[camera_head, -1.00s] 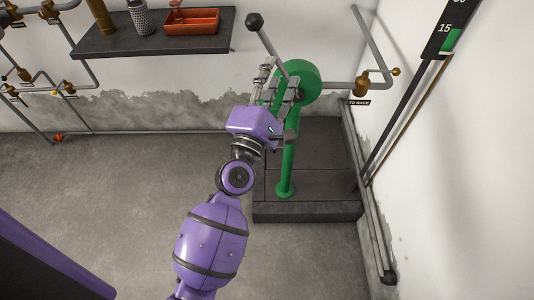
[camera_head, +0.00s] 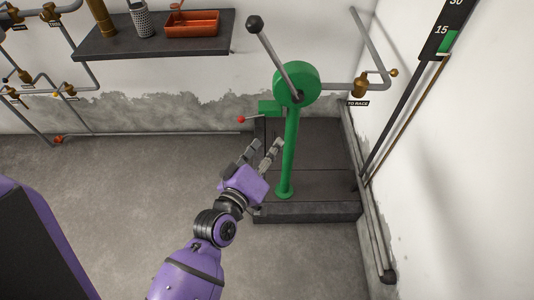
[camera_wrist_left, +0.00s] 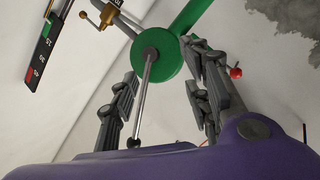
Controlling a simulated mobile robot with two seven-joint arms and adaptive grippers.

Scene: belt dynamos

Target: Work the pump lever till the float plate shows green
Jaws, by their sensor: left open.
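The green pump stands on a dark plinth, with a round green head (camera_head: 297,84) on a green post (camera_head: 290,150). Its grey pump lever (camera_head: 277,58) leans up and left to a black knob (camera_head: 254,24); the lever also shows in the left wrist view (camera_wrist_left: 147,95). My left gripper (camera_head: 263,149) is open and empty, low and left of the post, well below the knob and apart from the lever. A dark gauge board (camera_head: 441,38) at the upper right bears a green band above a small pale marker. I cannot tell which part is the float plate. My right gripper is out of view.
A shelf (camera_head: 150,42) with a red tray (camera_head: 192,23) hangs at upper left. Pipes and a brass valve (camera_head: 360,88) run right of the pump. The floor at left is clear.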

